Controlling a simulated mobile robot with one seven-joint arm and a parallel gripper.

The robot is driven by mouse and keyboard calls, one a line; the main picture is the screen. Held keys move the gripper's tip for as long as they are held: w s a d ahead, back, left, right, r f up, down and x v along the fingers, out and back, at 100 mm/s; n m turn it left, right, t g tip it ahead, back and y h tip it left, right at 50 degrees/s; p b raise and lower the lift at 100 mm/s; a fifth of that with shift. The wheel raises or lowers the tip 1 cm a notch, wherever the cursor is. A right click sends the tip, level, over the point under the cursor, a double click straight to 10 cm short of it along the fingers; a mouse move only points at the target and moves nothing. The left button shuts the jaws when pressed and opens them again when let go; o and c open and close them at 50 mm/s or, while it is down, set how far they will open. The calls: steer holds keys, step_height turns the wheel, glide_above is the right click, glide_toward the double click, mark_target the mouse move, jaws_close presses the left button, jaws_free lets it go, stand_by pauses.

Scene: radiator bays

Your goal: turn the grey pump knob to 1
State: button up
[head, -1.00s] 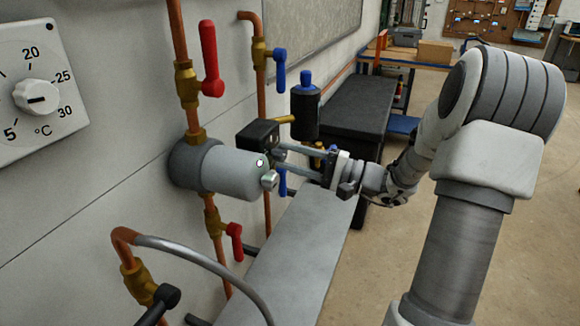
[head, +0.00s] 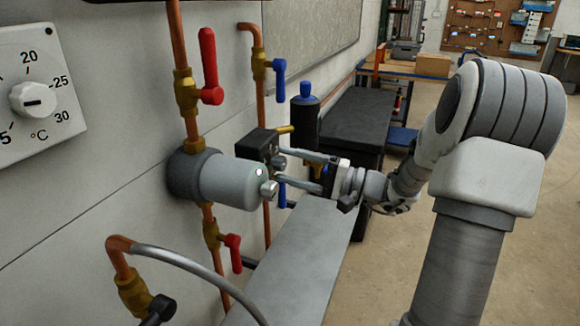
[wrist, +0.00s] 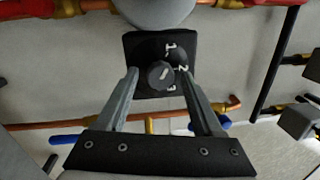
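The grey pump knob (wrist: 160,75) is a small round dial on a black box (wrist: 142,45) marked 1, 2 and 3. Its light pointer line slants toward upper right, roughly at the 2. In the head view the knob (head: 278,161) shows on the black box (head: 257,143) beside the grey pump cylinder (head: 228,181). My gripper (head: 283,166) is open in front of the box. In the wrist view its two fingers (wrist: 158,74) stand left and right of the knob, with gaps on both sides. I cannot tell how near the tips are in depth.
Copper pipes with red (head: 209,65) and blue (head: 279,78) valve levers run close around the pump. A thermostat dial (head: 35,98) is on the wall at left. A grey ledge (head: 290,255) lies below, and a black bottle (head: 305,120) stands behind the gripper.

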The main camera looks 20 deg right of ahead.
steer(key=shift+s+d, duration=0.1)
steer(key=p+v, duration=0.2)
steer(key=v, duration=1.5)
